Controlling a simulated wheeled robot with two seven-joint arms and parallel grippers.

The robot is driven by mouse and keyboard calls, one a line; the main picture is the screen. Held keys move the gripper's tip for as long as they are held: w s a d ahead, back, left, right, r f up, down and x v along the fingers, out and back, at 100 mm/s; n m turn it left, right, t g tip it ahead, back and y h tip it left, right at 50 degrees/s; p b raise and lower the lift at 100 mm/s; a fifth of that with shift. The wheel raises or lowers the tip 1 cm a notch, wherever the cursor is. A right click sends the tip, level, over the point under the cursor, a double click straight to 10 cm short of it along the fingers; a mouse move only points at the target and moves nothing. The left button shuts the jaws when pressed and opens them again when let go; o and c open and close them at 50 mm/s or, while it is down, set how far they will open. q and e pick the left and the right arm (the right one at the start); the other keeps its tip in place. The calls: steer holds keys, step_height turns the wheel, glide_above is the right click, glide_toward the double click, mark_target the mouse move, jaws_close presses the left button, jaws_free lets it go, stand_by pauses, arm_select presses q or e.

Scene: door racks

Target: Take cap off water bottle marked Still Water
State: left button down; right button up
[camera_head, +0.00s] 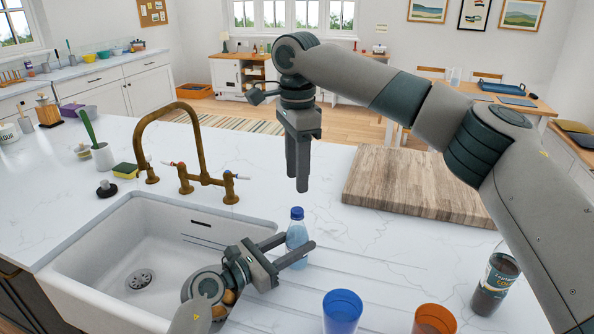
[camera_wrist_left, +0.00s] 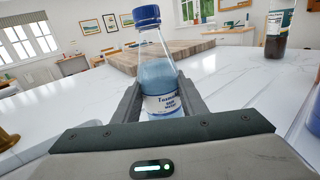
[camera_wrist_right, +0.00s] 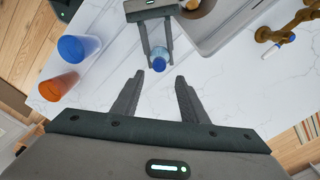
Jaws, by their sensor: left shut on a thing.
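The water bottle (camera_head: 297,231) is clear with a blue cap (camera_head: 297,212) and stands upright on the white counter, right of the sink. In the left wrist view its white label (camera_wrist_left: 163,103) is too small to read fully. The cap (camera_wrist_left: 146,15) is on the bottle. My left gripper (camera_head: 298,243) is shut around the bottle's body from the side, below the cap. My right gripper (camera_head: 297,190) points down above the bottle, clear of the cap. The right wrist view shows its fingers (camera_wrist_right: 160,82) apart and empty, with the cap (camera_wrist_right: 159,64) beyond them.
A wooden board (camera_head: 415,183) lies behind. The sink (camera_head: 110,232) and brass tap (camera_head: 200,165) are at left.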

mark_target(297, 209)
steer(key=m, duration=0.3)
steer(key=shift+f, duration=0.1)
stand_by(0.4)
steer(key=shift+f, duration=3.9)
jaws_close()
